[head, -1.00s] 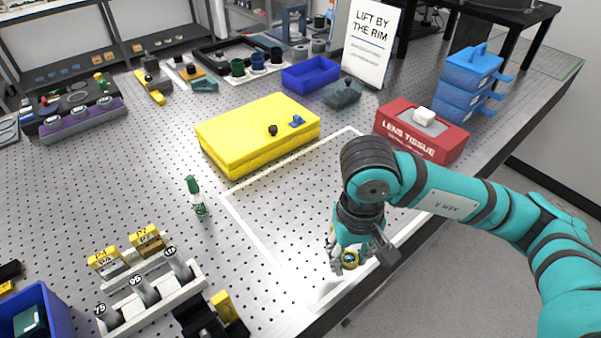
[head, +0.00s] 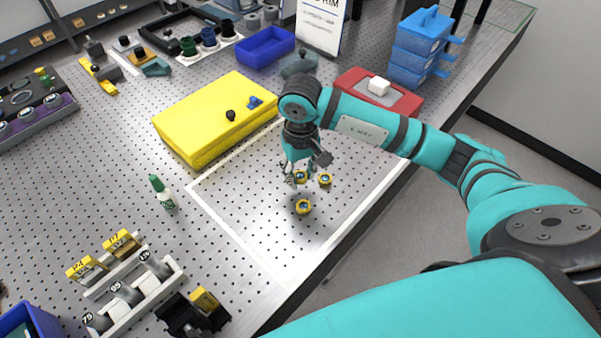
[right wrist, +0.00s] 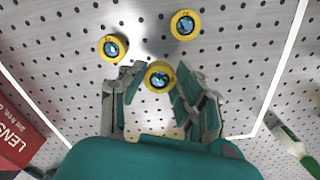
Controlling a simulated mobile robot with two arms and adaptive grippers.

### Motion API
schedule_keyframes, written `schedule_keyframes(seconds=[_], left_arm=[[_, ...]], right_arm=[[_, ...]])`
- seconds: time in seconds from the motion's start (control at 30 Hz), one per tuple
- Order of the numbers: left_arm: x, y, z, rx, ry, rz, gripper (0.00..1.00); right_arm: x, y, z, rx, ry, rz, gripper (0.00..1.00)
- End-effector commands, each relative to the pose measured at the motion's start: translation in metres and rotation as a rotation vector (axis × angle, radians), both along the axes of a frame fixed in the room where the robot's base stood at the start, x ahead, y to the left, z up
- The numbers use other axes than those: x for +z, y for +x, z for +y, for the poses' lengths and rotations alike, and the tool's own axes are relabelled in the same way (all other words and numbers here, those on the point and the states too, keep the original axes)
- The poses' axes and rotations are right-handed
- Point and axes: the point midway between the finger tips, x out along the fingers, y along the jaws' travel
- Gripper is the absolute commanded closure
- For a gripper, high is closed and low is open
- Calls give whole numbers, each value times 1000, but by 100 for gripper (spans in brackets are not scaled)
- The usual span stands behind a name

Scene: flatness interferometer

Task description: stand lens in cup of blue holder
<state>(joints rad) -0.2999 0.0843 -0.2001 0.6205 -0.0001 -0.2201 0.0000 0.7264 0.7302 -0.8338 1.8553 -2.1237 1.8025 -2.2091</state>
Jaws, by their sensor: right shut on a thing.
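A lens in a yellow ring with blue glass (right wrist: 159,76) sits between the fingers of my right gripper (right wrist: 156,91). The gripper (head: 299,174) is shut on it, low over the white-outlined area; I cannot tell whether this lens still touches the bench. Two like lenses stand close by, one right of the gripper (head: 325,180) and one nearer the front (head: 304,206). Far back on a white plate are a blue cup-shaped holder (head: 209,38), a green one (head: 188,47) and a dark one (head: 228,29). My left gripper is out of view.
A yellow case (head: 190,118) lies between the outlined area and the holders. A small green-capped bottle (head: 163,195) is at left.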

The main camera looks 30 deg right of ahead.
Motion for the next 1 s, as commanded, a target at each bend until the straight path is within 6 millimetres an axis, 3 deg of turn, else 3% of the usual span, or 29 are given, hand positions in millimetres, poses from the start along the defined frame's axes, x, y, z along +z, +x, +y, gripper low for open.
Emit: schedule_keyframes(seconds=[0.13, 0.33, 0.8, 0.83, 1.0], left_arm=[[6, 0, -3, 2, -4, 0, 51], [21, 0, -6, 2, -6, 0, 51], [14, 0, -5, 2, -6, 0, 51], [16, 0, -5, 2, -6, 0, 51], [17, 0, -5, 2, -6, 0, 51]], right_arm=[[-4, 6, -4, -1, 0, 3, 93], [-30, 5, -3, -2, 1, 4, 93], [-41, 6, -4, 0, -1, -1, 93], [-39, 6, -4, 0, 0, -1, 65], [-39, 6, -4, 0, 0, -1, 45]])
